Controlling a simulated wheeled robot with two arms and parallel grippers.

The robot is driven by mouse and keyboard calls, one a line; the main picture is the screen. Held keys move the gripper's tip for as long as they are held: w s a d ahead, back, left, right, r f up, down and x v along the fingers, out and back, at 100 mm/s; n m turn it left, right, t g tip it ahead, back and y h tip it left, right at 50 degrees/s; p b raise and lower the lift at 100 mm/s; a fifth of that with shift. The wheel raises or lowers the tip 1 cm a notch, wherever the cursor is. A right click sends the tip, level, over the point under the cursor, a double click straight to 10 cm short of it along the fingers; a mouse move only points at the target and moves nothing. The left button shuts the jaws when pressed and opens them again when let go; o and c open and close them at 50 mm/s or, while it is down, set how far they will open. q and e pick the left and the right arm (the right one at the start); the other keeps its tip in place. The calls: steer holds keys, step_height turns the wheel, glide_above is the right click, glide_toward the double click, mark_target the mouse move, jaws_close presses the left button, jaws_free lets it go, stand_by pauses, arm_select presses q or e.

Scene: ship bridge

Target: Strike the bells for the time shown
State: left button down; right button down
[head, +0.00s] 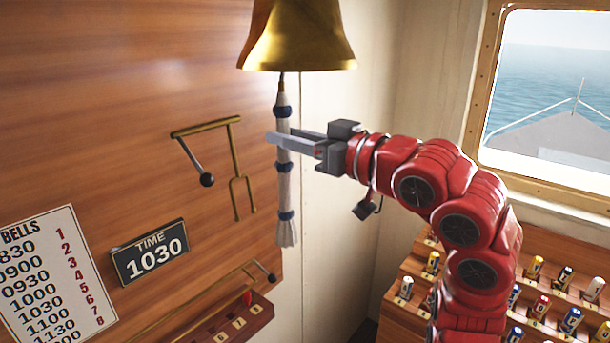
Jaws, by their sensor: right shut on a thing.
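A brass bell (297,40) hangs at the top of the view, its upper part cut off. A white and blue bell rope (287,222) hangs straight down below it, ending in a tassel. My right gripper (284,140) is shut on the upper part of the rope, below the bell's mouth. A dark time plate (150,251) on the wooden wall reads 1030. A white bells chart (58,275) at the left lists times from 0830 on beside red numbers 1 to 8. The left gripper is not in view.
A brass bracket with a black-knobbed lever (207,180) is on the wall left of the rope. Below is a wooden counter (222,325) with a red marker and a brass rod. A stepped rack (540,310) of small coloured cylinders stands lower right, under a window (550,70).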

steer(key=w+d+b, duration=0.2)
steer(key=b, duration=0.1)
steer(key=shift+w+f, duration=0.2)
steer(key=shift+w, duration=0.2)
stand_by(0.5)
